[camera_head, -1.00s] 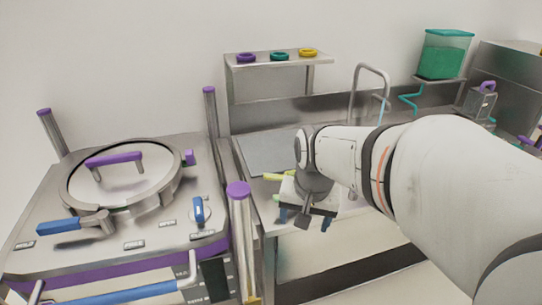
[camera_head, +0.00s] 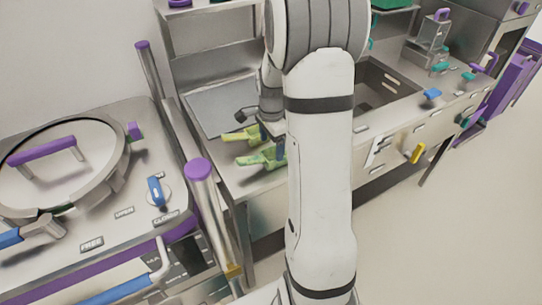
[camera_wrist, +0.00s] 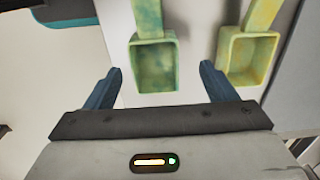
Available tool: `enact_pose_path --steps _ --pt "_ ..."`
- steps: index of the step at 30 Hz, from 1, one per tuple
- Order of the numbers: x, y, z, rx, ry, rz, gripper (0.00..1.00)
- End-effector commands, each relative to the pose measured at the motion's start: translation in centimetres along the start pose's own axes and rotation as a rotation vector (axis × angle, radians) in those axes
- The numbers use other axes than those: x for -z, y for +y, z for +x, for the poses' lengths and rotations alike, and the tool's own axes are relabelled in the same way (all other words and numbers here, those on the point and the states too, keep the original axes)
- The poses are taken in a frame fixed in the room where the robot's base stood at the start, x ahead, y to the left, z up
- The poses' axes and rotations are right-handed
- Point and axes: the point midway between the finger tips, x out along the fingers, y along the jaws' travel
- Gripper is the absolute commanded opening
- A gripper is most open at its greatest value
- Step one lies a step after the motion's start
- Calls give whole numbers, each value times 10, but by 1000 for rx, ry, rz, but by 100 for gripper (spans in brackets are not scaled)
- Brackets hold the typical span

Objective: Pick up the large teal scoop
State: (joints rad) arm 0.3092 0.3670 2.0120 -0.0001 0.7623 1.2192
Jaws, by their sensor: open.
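Two scoops lie on the counter left of the sink. The nearer one is green with a teal tint (camera_head: 263,158); the farther one is yellow-green (camera_head: 236,136). In the wrist view, a square-cupped green-yellow scoop (camera_wrist: 155,68) lies ahead of and between my fingers, its handle running up out of frame. A second, yellower scoop (camera_wrist: 249,57) lies to the right, outside my right finger. My gripper (camera_wrist: 160,70) is open and empty, with blue fingers. In the head view my gripper (camera_head: 272,141) is beside the scoops, partly hidden by my arm. Neither scoop is plainly teal.
A sink (camera_head: 384,88) is right of the scoops. A round-lidded kettle (camera_head: 60,165) with a purple handle stands left, behind a purple-capped post (camera_head: 198,170). The counter's front edge is close to the nearer scoop.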

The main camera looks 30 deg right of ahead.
Motion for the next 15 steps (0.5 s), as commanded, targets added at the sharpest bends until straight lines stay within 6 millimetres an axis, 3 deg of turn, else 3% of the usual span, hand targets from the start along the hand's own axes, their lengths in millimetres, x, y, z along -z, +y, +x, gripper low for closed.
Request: enact_pose_path --steps 7,15 --pt "-5 6 34 -3 -1 3 78" --pt "-5 6 40 0 0 4 78"
